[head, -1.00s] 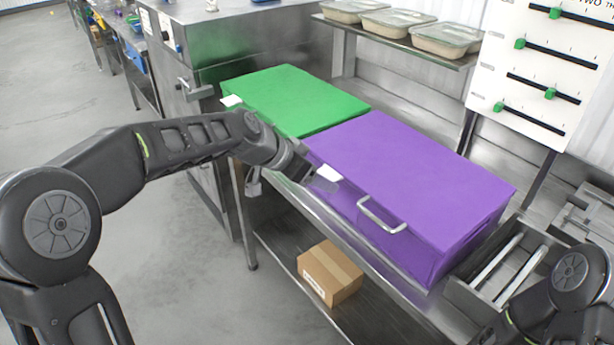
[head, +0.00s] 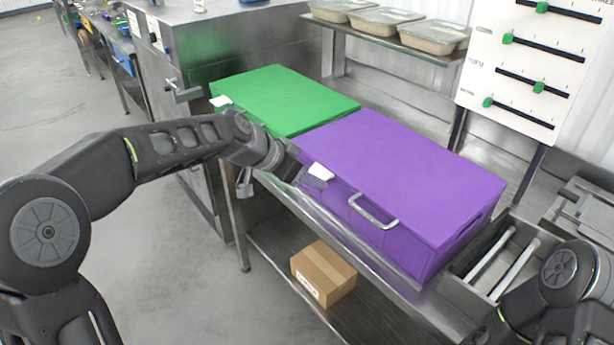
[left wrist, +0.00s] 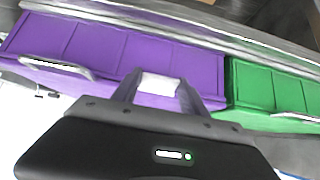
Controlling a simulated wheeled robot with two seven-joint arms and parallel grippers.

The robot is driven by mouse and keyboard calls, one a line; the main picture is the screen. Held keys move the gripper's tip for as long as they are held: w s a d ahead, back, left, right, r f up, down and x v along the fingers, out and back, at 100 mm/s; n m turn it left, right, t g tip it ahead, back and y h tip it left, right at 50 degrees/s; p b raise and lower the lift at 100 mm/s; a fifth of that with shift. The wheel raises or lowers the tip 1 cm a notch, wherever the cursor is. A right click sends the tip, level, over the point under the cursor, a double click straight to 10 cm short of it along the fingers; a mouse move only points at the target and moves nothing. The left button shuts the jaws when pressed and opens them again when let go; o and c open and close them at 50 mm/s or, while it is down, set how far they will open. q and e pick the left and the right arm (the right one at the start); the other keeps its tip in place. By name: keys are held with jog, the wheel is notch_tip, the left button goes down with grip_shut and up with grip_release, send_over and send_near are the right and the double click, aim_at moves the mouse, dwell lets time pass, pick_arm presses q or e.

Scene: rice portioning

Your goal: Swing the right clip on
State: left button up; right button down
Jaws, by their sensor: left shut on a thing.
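The purple box (head: 410,170) stands closed on the steel bench. A small white clip (head: 321,171) sits at the left end of its front top edge. My left gripper (head: 312,181) reaches this clip from the front left. In the left wrist view the white clip (left wrist: 160,84) lies between the two fingertips (left wrist: 160,94), and the gripper is shut on it. I cannot tell whether the clip is latched. Part of my right arm shows at the bottom right of the head view; its gripper is out of view.
A green box (head: 285,98) with its own white clip (head: 221,101) stands left of the purple one. A metal handle (head: 373,212) sticks out from the purple front. A cardboard box (head: 323,273) lies on the lower shelf. Lidded trays (head: 383,20) stand on the rack behind.

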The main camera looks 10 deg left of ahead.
pick_arm(q)
jog(key=shift+f, duration=0.25)
jog(key=shift+w+d+f+b, duration=0.1)
jog(key=shift+d+f+b, duration=0.05)
jog(key=shift+f+b, duration=0.35)
jog(key=shift+w, duration=0.1)
jog(key=shift+r, duration=0.1)
jog(key=shift+d, duration=0.1)
jog(key=shift+w+d+f+b, duration=0.1)
jog(key=shift+w+f+b, duration=0.1)
jog(key=shift+f+b, duration=0.25)
jog(key=shift+w+d+r, duration=0.1)
jog(key=shift+w, duration=0.1)
